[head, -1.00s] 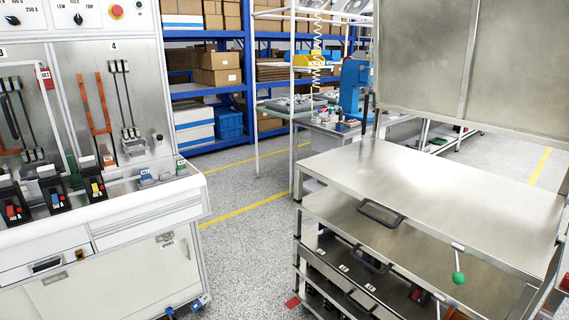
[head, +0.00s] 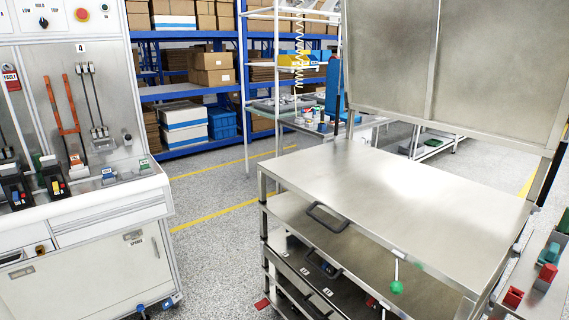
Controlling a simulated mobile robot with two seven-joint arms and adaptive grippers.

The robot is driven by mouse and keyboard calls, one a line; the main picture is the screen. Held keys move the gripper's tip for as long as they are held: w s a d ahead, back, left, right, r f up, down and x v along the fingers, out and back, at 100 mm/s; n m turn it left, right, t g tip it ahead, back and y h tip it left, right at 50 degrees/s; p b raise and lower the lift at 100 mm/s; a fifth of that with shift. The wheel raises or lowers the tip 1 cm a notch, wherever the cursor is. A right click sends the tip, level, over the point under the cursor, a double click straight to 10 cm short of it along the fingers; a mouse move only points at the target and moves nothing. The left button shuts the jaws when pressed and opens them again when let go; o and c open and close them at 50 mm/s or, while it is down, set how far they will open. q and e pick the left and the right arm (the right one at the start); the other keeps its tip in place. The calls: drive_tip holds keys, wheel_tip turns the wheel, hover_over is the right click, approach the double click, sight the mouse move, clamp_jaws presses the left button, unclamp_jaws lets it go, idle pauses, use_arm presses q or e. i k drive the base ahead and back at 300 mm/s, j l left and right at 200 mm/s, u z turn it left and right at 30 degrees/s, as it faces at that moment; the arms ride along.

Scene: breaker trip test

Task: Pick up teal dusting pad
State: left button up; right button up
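I cannot make out the teal dusting pad for certain. A small green block (head: 550,252) lies on the grey side surface at the lower right, but I cannot tell whether it is the pad. Neither of my grippers is in the head view.
A steel cart (head: 400,195) with a bare top, a back panel and lower shelves fills the middle and right. A green knob (head: 397,287) hangs at its front. Red blocks (head: 513,297) lie at the lower right. A white test bench (head: 100,215) stands left. Speckled floor is clear between them.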

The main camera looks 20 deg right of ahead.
sight(550, 256)
drive_tip(key=k+l, duration=0.1)
drive_tip(key=l, duration=0.45)
drive_tip(key=k+l, duration=0.1)
drive_tip(key=l, duration=0.5)
drive_tip(key=k+l, duration=0.1)
drive_tip(key=l, duration=0.45)
drive_tip(key=k+l, duration=0.1)
drive_tip(key=l, duration=0.5)
drive_tip(key=k+l, duration=0.1)
drive_tip(key=l, duration=0.45)
